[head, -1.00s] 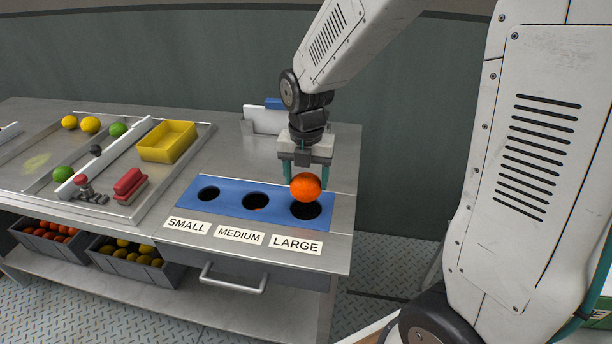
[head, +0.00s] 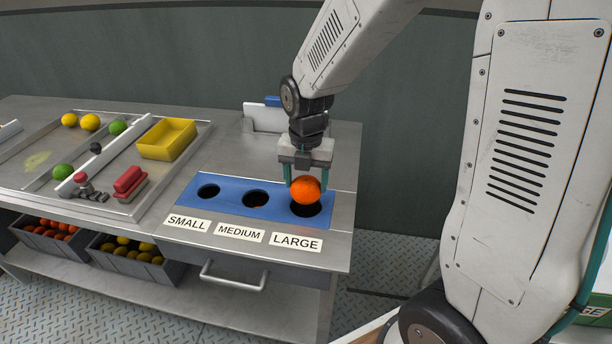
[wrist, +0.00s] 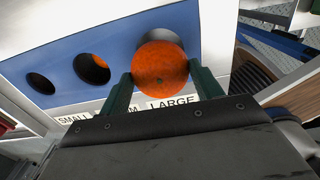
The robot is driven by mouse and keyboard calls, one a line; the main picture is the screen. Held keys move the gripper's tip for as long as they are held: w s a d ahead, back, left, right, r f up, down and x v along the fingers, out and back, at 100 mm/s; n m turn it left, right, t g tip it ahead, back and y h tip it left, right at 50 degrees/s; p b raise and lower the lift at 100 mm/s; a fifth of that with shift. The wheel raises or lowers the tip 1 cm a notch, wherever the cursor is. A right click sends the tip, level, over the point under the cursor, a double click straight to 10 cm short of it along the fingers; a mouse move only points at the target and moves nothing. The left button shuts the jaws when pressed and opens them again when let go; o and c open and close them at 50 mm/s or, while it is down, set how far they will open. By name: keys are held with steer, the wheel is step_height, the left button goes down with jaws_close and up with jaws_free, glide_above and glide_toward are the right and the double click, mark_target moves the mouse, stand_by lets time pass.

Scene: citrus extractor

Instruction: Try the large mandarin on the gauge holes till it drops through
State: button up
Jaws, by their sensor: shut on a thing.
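The large mandarin (head: 305,190) is orange and round. My gripper (head: 305,178) is shut on it, with a green finger on either side. In the head view the mandarin is over the hole labelled LARGE (head: 308,210) and covers part of it; I cannot tell whether it touches the rim. In the wrist view the mandarin (wrist: 160,65) sits between the fingers of my gripper (wrist: 160,85) and hides most of that hole. The blue gauge plate (head: 228,203) also has a SMALL hole (head: 208,192) and a MEDIUM hole (head: 256,199). Something orange shows inside the MEDIUM hole.
Left of the gauge, a yellow tray (head: 168,139) and a red block (head: 129,180) stand on the steel bench (head: 220,150). Lemons and limes lie farther left. Fruit crates (head: 125,260) sit on the shelf below. A white upright panel (head: 268,118) stands behind the gauge.

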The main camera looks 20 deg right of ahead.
steer(key=shift+f, duration=0.95)
steer(key=o, duration=1.3)
steer(key=shift+c, duration=0.2)
steer(key=shift+r, duration=0.15)
step_height(320, 180, up, 8)
steer(key=shift+f, duration=0.2)
